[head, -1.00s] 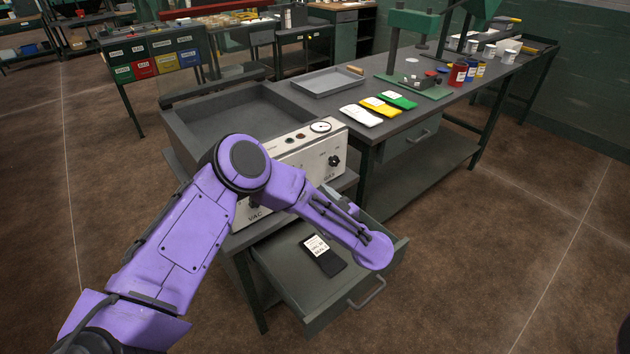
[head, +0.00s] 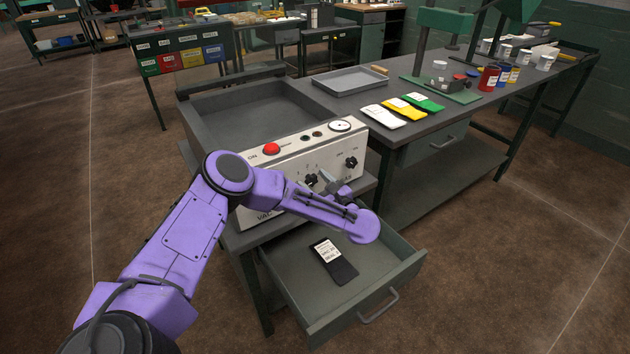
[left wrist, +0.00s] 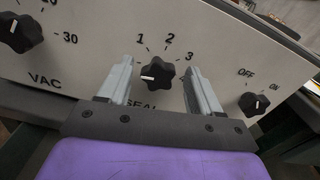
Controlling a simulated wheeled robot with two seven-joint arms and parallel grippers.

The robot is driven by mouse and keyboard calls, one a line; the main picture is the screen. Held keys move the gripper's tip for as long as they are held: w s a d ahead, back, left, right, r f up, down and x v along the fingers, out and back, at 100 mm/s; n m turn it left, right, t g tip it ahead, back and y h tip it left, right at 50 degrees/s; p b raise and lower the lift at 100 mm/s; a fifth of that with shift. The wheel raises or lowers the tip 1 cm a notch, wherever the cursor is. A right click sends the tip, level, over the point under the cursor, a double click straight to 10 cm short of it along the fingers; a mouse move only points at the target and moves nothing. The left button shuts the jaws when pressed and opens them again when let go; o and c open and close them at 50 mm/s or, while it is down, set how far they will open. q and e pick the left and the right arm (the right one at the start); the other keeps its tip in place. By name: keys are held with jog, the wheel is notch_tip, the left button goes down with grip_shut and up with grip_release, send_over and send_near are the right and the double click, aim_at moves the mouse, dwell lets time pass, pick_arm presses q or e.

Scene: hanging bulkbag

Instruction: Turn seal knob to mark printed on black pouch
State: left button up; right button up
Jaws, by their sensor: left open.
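The black seal knob (left wrist: 158,74), lobed with a white pointer line, is on the pale panel (left wrist: 90,60). Its line points left, a little below the printed 1; 2 and 3 follow clockwise. In the head view the seal knob (head: 311,181) is beside my fingers. My left gripper (head: 330,184) is open, with its fingers on either side of the knob in the left wrist view; I cannot tell whether they touch it. The black pouch (head: 341,267) lies in the open drawer, its white label up, the print too small to read. My right gripper is not in view.
The VAC knob (left wrist: 18,32) is left of the seal knob, and the OFF/ON knob (left wrist: 253,103) right. A red button (head: 271,149) and a gauge (head: 340,125) are above. The open drawer (head: 383,272) juts out below the panel. White, yellow and green pouches lie on the bench.

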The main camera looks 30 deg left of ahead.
pick_arm(q)
jog(key=shift+a, duration=0.2)
jog(key=c, duration=1)
jog(key=shift+c, duration=0.2)
